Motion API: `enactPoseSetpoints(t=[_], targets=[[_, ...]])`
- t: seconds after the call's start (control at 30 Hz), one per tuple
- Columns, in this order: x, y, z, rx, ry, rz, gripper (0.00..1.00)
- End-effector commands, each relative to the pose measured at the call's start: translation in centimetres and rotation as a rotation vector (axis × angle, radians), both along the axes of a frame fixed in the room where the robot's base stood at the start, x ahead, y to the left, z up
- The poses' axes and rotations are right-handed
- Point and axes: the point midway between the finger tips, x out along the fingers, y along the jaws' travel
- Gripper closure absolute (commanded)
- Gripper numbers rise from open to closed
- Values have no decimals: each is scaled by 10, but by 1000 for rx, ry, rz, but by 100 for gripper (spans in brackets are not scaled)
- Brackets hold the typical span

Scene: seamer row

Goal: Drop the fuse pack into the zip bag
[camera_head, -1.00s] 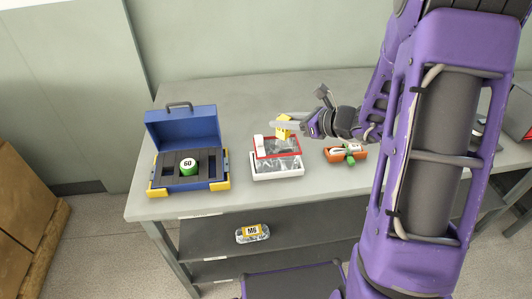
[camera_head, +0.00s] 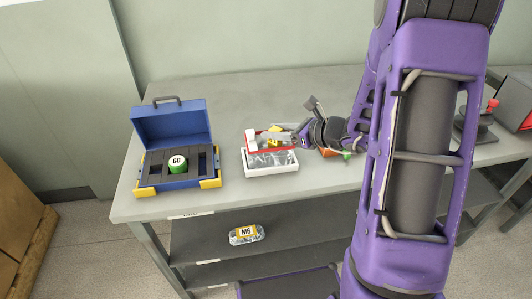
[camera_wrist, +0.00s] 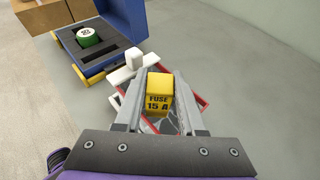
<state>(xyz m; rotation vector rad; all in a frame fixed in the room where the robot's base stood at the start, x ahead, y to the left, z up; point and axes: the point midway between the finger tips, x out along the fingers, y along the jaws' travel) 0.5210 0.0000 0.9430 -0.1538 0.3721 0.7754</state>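The fuse pack (camera_wrist: 158,105) is a small yellow block marked "FUSE 15 A". In the wrist view it sits between the two fingertips of my gripper (camera_wrist: 160,84), which look shut on it. In the head view the pack (camera_head: 273,142) is low over the zip bag, below my gripper (camera_head: 279,137). The zip bag (camera_head: 270,160) is clear with a red-rimmed mouth and lies in a white tray (camera_head: 272,171). Its red rim also shows in the wrist view (camera_wrist: 203,101). The pack and fingers hide part of the bag's mouth, so I cannot tell how deep the pack is.
An open blue case (camera_head: 172,125) with a green-and-white roll (camera_head: 177,165) stands left of the tray. An M6 pack (camera_head: 246,233) lies on the lower shelf. The table behind is clear.

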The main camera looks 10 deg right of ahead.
Motion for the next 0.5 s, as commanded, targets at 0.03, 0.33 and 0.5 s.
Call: enactPoseSetpoints(t=[0.03,0.33,0.5], targets=[[0,0,0,0,0,0,51],[0,0,0,0,0,0,28],[-2,-2,1,0,0,-1,28]])
